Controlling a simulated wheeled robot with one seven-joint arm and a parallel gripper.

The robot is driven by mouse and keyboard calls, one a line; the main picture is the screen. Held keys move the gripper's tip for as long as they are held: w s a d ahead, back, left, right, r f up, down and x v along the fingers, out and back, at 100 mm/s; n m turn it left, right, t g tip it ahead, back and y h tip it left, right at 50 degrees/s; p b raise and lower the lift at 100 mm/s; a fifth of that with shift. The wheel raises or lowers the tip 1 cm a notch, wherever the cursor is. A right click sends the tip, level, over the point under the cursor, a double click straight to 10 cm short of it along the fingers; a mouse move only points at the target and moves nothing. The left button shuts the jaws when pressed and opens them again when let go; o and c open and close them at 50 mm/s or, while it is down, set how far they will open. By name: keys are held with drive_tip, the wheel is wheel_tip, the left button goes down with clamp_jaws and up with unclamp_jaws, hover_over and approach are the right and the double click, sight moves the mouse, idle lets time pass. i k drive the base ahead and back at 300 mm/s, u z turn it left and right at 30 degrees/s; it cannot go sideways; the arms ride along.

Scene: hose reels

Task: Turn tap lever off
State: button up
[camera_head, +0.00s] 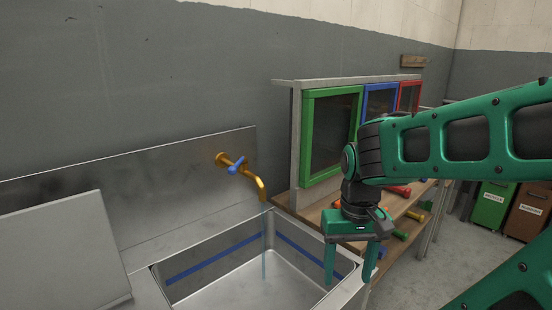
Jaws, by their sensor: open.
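A brass tap (253,182) sticks out from the metal splashback above a sink. Its blue lever (237,167) sits on top near the wall end. A thin blue stream of water (264,240) runs from the spout down into the sink (345,268). My green gripper (348,274) points down at the sink's right edge, to the right of the tap and lower than the lever. It is open, its two fingers apart, and nothing shows between them. It does not touch the tap or the lever.
A wooden bench (318,215) right of the sink carries a cabinet with green (309,145), blue (366,104) and red (402,98) framed doors, and several tools partly behind my arm. A metal panel (60,255) stands at left. Green (490,204) and brown (526,212) bins stand far right.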

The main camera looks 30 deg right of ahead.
sight(232, 170)
drive_tip(key=z, duration=0.25)
drive_tip(key=k, duration=1.3)
drive_tip(key=u, duration=0.4)
drive_tip(key=i, duration=0.85)
drive_tip(key=u, duration=0.6)
drive_tip(key=i, duration=0.4)
drive_tip(key=u, duration=0.1)
